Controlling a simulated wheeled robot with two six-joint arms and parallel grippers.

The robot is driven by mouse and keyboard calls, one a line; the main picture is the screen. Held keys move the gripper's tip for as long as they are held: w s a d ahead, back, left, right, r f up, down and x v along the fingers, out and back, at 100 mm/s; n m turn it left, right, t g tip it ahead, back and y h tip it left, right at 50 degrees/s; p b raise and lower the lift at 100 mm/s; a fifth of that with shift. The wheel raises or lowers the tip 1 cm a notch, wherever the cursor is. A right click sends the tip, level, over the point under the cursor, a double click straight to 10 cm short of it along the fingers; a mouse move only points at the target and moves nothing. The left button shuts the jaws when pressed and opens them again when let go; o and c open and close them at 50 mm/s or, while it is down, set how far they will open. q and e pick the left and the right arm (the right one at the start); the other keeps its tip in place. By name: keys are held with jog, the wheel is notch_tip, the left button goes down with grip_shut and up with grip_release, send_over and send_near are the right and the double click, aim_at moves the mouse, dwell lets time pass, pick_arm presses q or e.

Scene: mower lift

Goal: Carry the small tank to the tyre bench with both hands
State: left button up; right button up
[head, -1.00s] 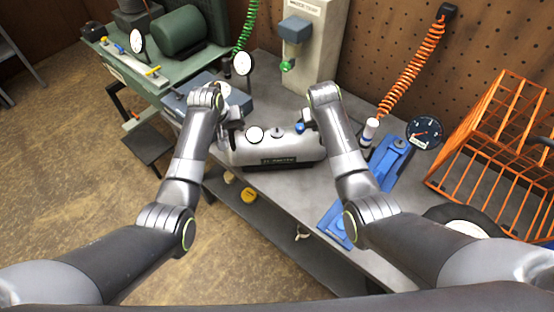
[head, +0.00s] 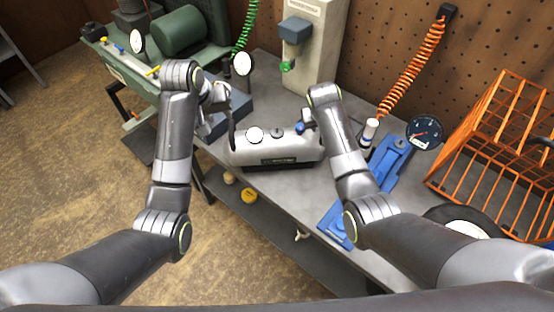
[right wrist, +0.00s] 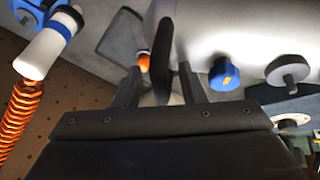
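The small tank (head: 278,150) is a silver cylinder lying on the grey bench, with a gauge (head: 255,135) and a blue knob on top and a dark label in front. Its left-end black handle (head: 231,133) stands up. My left gripper (head: 216,108) is close beside that handle; its fingertips are too small and dark to read. In the right wrist view, the tank's other black handle (right wrist: 164,62) stands between the spread fingers of my right gripper (right wrist: 160,85), with gaps visible. The blue knob (right wrist: 223,74) is just right of those fingers.
A blue tool (head: 390,160), a dial gauge (head: 425,132) and an orange wire rack (head: 495,150) are right of the tank. A wall unit (head: 312,45) stands behind it. A green machine (head: 180,35) is at the back left. Open floor (head: 75,150) lies left.

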jog(key=shift+s+r, duration=0.1)
jog(key=shift+r, duration=0.2)
jog(key=v, duration=1.1)
jog(key=shift+r, duration=0.1)
